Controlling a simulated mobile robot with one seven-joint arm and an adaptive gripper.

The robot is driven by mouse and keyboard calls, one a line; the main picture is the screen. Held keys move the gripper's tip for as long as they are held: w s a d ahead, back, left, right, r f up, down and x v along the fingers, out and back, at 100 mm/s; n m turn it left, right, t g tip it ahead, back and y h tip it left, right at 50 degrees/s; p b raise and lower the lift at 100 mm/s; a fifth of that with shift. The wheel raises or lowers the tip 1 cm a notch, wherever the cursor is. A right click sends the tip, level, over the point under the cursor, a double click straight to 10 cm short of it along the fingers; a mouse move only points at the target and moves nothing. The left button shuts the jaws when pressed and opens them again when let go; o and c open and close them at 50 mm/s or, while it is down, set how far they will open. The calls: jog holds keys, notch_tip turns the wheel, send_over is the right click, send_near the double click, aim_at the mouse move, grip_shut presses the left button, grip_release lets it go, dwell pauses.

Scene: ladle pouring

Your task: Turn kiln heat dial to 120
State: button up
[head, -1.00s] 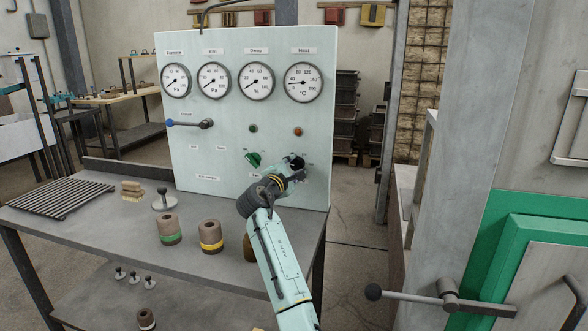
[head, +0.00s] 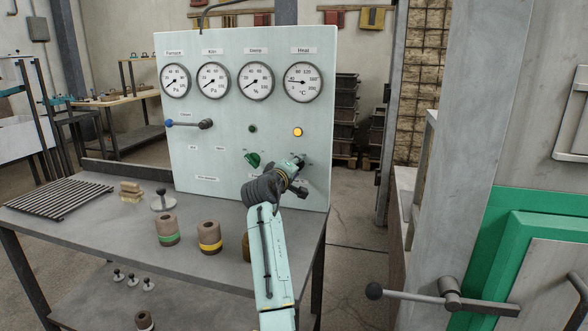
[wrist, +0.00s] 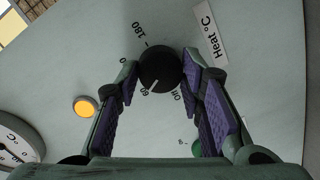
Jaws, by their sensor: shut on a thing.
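The heat dial (wrist: 159,68) is a round black knob with a white pointer line on the pale panel, below the "Heat °C" label. In the wrist view its pointer aims at the 60 mark. The 180 mark and Off also show; the mark between 60 and 180 is partly covered by a finger. My gripper (wrist: 162,78) is shut on the dial, one purple-padded finger on each side. In the head view my gripper (head: 298,174) is at the panel's lower right and hides most of the dial. The Heat gauge (head: 303,82) has its needle pointing left, at the low part.
An amber lamp (head: 297,132) glows above the dial. A green knob (head: 253,159) sits left of my gripper, and a blue-tipped lever (head: 190,124) farther left. Banded cylinders (head: 209,238) stand on the bench (head: 110,225) below.

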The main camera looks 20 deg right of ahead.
jog(key=m, duration=0.5)
jog(key=m+t+y+b, duration=0.1)
jog(key=m, duration=0.3)
jog(key=shift+s+d+m+y, duration=0.1)
jog(key=shift+d+m+y, duration=0.05)
jog(key=shift+m+y, duration=0.2)
jog(key=shift+m, duration=0.25)
dwell(0.3)
jog(key=o, duration=1.2)
jog(key=shift+c, duration=0.2)
jog(key=v, duration=1.2)
